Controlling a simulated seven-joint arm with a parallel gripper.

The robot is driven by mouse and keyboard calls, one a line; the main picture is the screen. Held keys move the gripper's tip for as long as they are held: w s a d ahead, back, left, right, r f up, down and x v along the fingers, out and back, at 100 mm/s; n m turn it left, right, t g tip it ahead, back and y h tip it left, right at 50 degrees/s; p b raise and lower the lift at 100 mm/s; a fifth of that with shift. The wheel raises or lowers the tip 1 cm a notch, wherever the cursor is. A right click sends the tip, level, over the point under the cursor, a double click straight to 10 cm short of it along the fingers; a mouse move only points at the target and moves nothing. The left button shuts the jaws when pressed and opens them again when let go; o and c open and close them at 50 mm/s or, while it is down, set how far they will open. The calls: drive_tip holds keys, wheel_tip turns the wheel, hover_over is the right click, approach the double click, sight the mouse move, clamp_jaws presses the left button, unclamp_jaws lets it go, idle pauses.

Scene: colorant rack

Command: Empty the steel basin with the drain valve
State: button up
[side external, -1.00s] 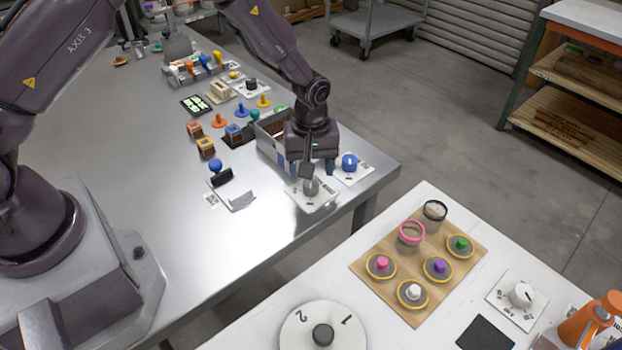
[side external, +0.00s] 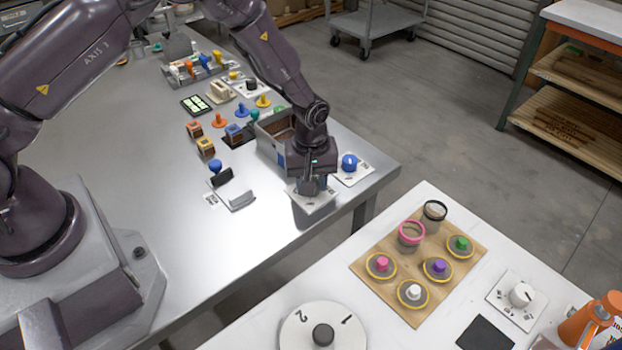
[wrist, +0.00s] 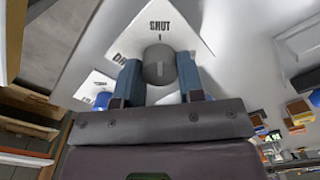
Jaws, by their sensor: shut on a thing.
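The drain valve is a grey round knob (wrist: 157,70) on a white plate (wrist: 180,25), with the word SHUT and a partly hidden second word printed on it. A line on the knob appears to point towards SHUT. My gripper (side external: 312,187) is low over the same white plate (side external: 318,206) at the table's front edge; the knob is hidden there. In the wrist view my blue fingers (wrist: 159,75) stand on both sides of the knob, shut on it.
A blue knob (side external: 349,162) on its own white plate is close to the right of my gripper. Left are a grey bracket (side external: 240,200) and a blue stamp-like knob (side external: 215,166). Several small coloured items stand further back. A white table (side external: 270,325) is in front.

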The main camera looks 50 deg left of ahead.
drive_tip(key=shift+m, duration=0.3)
drive_tip(key=m, duration=0.3)
drive_tip(key=shift+m, duration=0.4)
drive_tip(key=m, duration=0.4)
drive_tip(key=shift+m, duration=0.3)
drive_tip(key=m, duration=0.4)
drive_tip(key=shift+m, duration=2.1)
drive_tip(key=o, duration=0.9)
